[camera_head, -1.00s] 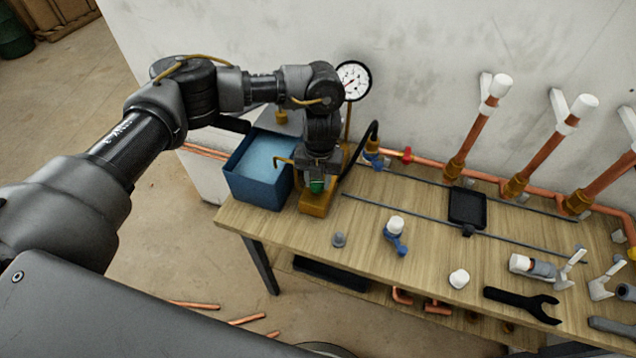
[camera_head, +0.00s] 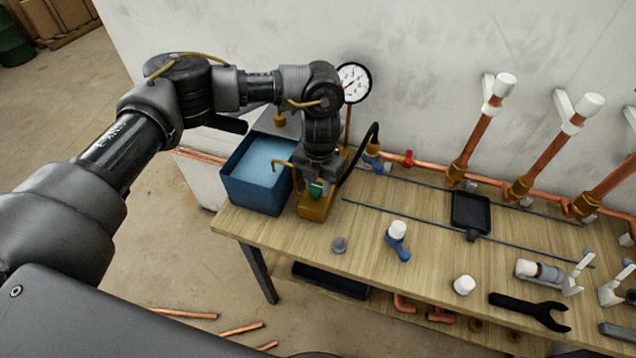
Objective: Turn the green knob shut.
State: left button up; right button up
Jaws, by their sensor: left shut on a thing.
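The green knob (camera_head: 317,188) shows as a small green patch on the front of a brass-coloured pump block (camera_head: 314,209), which stands on the wooden bench beside a blue water tank. My left gripper (camera_head: 318,181) reaches down over the block from above and is shut on the green knob. The fingers and wrist hide most of the knob, so I cannot tell how far it is turned. My right gripper is not in view.
The blue water tank (camera_head: 236,188) stands close left of the block. A round gauge (camera_head: 353,82) and a black hose (camera_head: 372,140) are just behind and right. A black tray (camera_head: 471,210), blue-handled valve (camera_head: 398,243) and wrench (camera_head: 532,308) lie farther right on the bench.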

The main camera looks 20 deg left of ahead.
aim_at(319, 186)
pick_arm(q)
jog(key=o, duration=1)
notch_tip(319, 186, up, 11)
jog(key=b, duration=0.1)
jog(key=shift+d, duration=0.2)
jog(key=shift+f, duration=0.1)
